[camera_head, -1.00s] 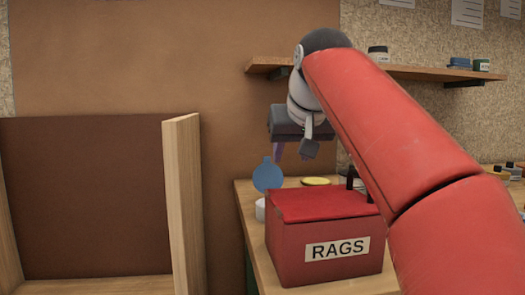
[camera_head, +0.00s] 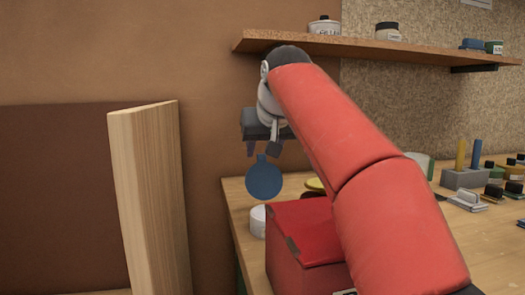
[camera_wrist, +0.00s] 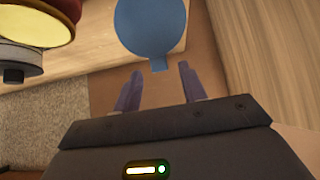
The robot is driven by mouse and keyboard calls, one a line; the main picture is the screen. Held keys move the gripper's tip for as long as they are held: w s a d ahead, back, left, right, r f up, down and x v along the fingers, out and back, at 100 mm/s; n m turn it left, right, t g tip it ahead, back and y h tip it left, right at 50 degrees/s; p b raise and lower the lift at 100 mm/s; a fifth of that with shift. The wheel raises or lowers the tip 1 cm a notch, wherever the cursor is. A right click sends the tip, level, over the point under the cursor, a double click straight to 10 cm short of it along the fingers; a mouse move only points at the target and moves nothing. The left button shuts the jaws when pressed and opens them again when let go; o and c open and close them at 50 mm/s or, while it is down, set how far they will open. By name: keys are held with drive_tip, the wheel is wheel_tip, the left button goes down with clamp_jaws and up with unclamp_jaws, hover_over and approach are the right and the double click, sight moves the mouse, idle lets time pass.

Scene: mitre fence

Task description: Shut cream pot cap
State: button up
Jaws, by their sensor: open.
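The cream pot (camera_head: 258,221) is a small white tub near the left edge of the bench, behind the red box. Its round blue cap (camera_head: 264,180) stands up open above it, with a small tab at the top. My gripper (camera_head: 262,148) is open and empty, just above the cap's tab. In the wrist view the blue cap (camera_wrist: 146,25) lies just ahead of the open fingers (camera_wrist: 160,72), its tab pointing towards the gap between them. Contact cannot be told. The pot's body is not distinguishable in the wrist view.
A red box (camera_head: 305,250) stands in front of the pot. A yellow-topped container (camera_head: 315,185) is to the pot's right, partly hidden by my arm. An upright wooden board (camera_head: 150,200) stands to the left. A shelf (camera_head: 400,46) with jars runs above.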

drive_tip(key=shift+w+a+f, duration=0.1)
drive_tip(key=shift+w+f, duration=0.35)
drive_tip(key=shift+f, duration=0.1)
clamp_jaws()
